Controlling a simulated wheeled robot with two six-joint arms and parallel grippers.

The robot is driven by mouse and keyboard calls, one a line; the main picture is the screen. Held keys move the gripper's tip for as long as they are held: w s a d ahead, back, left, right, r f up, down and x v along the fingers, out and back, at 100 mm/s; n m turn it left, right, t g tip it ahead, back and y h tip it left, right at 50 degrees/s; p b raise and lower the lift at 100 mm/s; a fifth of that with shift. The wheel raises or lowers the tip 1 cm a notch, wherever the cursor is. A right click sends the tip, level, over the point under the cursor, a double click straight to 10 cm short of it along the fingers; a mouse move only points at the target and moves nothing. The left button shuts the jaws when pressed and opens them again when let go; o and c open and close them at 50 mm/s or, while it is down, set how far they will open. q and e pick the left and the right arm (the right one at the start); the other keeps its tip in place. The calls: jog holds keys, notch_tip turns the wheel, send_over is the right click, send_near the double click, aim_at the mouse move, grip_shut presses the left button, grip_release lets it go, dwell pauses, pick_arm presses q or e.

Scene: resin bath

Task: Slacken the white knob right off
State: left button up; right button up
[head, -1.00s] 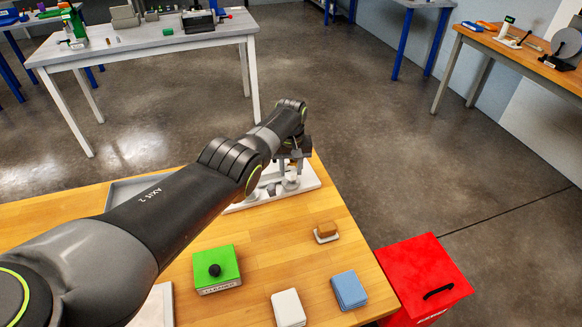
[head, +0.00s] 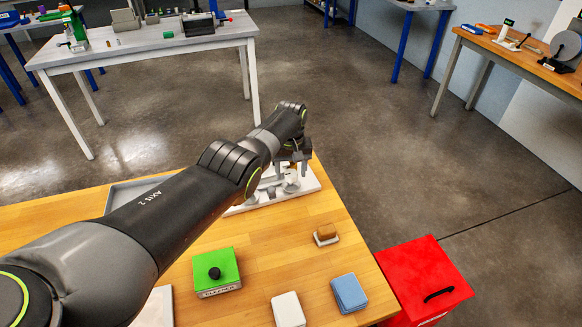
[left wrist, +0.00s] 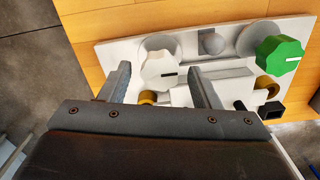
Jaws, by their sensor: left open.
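The white knob (left wrist: 160,68) is lobed, with a dark line on its top, and stands on a white base plate (left wrist: 113,52). My left gripper (left wrist: 160,76) is open, with one finger on each side of the white knob in the left wrist view. I see gaps between knob and fingers; how deep the fingers reach is unclear. A green knob (left wrist: 280,58) sits to the right on the same plate. In the head view my left gripper (head: 291,174) is over the plate (head: 312,183), and my arm hides much of the fixture. My right gripper is out of view.
Brass-coloured fittings (left wrist: 267,86) and a black square part (left wrist: 272,111) lie near the right finger. On the wooden table are a green box (head: 217,270), a brown-topped block (head: 326,234), and white (head: 288,309) and blue (head: 350,292) pads. A red box (head: 425,275) stands beside the table.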

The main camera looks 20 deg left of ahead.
aim_at(291, 173)
pick_arm(q)
jog(key=shift+r+p, duration=0.3)
jog(key=shift+r, duration=0.2)
notch_tip(291, 173, up, 5)
jog(key=shift+r+p, duration=0.15)
jog(key=shift+p, duration=0.75)
notch_tip(291, 173, up, 11)
jog(key=b, duration=0.2)
